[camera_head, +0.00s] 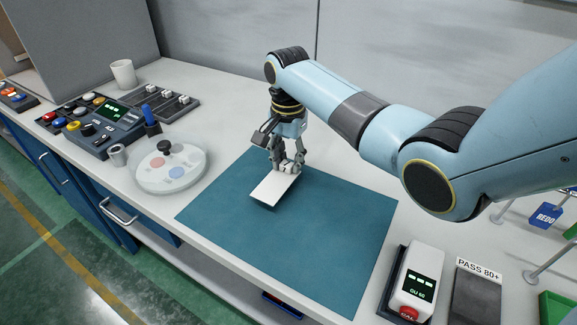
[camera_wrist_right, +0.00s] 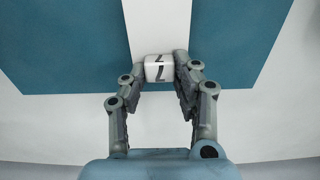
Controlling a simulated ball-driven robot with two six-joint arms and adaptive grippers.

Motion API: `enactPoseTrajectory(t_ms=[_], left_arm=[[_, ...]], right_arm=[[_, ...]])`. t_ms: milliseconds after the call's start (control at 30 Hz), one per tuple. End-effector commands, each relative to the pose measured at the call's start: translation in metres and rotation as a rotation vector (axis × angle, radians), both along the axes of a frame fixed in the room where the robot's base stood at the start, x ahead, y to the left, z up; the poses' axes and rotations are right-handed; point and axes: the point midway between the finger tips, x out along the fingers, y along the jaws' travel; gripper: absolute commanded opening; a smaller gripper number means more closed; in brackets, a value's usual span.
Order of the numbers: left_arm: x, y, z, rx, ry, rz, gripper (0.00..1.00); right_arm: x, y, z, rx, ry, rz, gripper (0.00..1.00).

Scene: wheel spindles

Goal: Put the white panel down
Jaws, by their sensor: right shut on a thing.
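The white panel (camera_head: 273,189) is a flat, pale rectangle over the teal mat (camera_head: 330,235), near its back part. My right gripper (camera_head: 287,166) points down at the panel's far end. In the right wrist view its fingers (camera_wrist_right: 160,75) are shut on a small white block with dark marks (camera_wrist_right: 158,69), at the near end of the white panel (camera_wrist_right: 158,25). Whether block and panel are one piece, I cannot tell. A thin dark shadow lies along the panel's near edge; I cannot tell if it touches the mat. My left gripper is not in view.
A round clear dish with coloured discs (camera_head: 184,182) stands left of the mat. A control box (camera_head: 105,130) and a white cup (camera_head: 123,73) are farther left. A device with a green display (camera_head: 417,285) stands right of the mat. The mat's front is clear.

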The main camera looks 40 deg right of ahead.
Motion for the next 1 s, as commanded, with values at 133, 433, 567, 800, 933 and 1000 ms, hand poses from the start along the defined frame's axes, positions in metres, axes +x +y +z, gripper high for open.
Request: enactPoseTrajectory(t_ms=[133,433,567,800,933,1000], left_arm=[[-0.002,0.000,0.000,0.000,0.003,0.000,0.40],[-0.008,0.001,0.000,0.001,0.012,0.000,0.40],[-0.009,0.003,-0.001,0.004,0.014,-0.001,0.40],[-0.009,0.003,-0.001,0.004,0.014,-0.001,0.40],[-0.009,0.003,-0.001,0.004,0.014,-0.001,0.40],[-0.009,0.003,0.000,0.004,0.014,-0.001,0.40]], right_arm=[[-0.001,0.000,-0.020,0.001,0.003,0.001,0.00],[-0.001,0.000,-0.024,0.000,0.000,0.001,0.00],[-0.001,0.000,-0.026,0.001,0.001,0.001,0.33],[-0.001,0.000,-0.026,0.001,0.001,0.000,0.52],[-0.001,0.000,-0.026,0.001,0.001,0.000,0.52],[-0.001,0.000,-0.024,0.000,0.000,0.000,0.52]])
